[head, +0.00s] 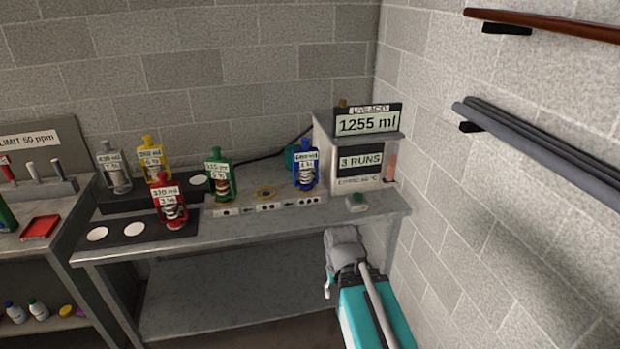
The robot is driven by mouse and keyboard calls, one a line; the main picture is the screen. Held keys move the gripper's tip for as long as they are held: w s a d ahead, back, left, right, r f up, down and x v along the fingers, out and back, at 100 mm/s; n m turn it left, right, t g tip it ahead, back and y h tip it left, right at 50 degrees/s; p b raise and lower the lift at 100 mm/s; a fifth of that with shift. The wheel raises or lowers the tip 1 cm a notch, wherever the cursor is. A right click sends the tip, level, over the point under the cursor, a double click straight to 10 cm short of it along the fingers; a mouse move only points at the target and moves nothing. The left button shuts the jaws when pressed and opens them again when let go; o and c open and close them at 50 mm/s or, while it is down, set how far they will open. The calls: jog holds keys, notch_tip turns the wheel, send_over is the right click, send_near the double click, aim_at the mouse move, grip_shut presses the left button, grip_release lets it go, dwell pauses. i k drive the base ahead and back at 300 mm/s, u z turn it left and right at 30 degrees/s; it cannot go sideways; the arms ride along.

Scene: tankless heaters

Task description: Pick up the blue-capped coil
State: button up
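The blue-capped coil (306,172) stands upright on the metal workbench (250,220), just left of the white heater box. It has a blue cap and frame, a white label and a dark and light coil body. Its label is too small to read surely. My arm shows at the lower right, below and in front of the bench edge, apart from the coil. I cannot make out any gripper fingers.
Red (170,204), green (219,178), yellow (152,162) and grey-capped (114,170) coils stand further left. A heater box (350,155) reads "1255 ml" and "3 RUNS". Dark pipes (545,135) line the right wall.

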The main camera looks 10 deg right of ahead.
aim_at(305, 157)
jog(key=z, duration=0.45)
jog(key=i, duration=1)
jog(key=u, duration=0.05)
